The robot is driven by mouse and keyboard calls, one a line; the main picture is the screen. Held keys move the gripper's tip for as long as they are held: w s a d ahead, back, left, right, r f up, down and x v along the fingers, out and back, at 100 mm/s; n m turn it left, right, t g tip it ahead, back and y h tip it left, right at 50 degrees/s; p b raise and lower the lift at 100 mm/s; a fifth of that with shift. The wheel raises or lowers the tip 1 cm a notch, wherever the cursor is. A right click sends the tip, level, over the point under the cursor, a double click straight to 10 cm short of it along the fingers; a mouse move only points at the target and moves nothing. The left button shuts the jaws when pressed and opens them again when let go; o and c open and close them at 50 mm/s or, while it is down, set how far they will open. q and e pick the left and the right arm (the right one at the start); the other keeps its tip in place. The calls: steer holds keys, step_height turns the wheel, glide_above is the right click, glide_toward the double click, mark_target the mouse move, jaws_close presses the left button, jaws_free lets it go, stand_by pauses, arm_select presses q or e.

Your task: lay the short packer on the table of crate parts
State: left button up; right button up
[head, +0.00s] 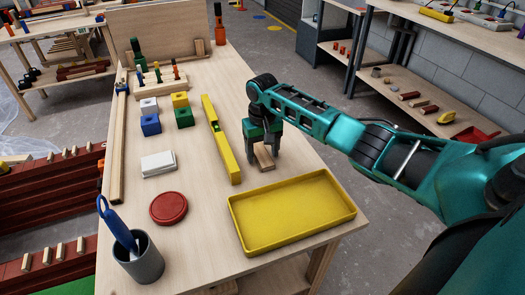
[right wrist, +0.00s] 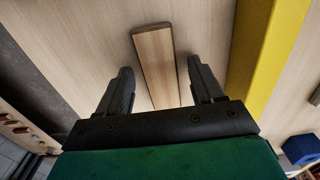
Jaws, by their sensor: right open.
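A short plain wooden piece, which looks like the short packer (head: 264,158), lies on the pale wooden table (head: 205,215) in front of me. My right gripper (head: 263,154) points down over it, open, with a finger on either side. In the right wrist view the packer (right wrist: 155,55) lies between the spread fingers (right wrist: 160,68), with a gap on both sides. Part of the packer is hidden by the gripper in the head view. My left gripper is not in view. A table with wooden and red parts (head: 60,22) stands at the far left.
A yellow bar (head: 219,140) lies just left of my right gripper, and a yellow tray (head: 290,210) sits nearer. A red disc (head: 169,208), a white block (head: 158,164) and a grey cup (head: 140,262) with a blue-handled tool stand left. Coloured blocks (head: 184,118) sit farther back.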

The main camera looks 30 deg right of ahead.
mark_target(263, 156)
step_height(263, 156, up, 12)
steer(key=p, duration=0.1)
steer(key=shift+p, duration=0.35)
stand_by(0.4)
steer(key=shift+s, duration=0.1)
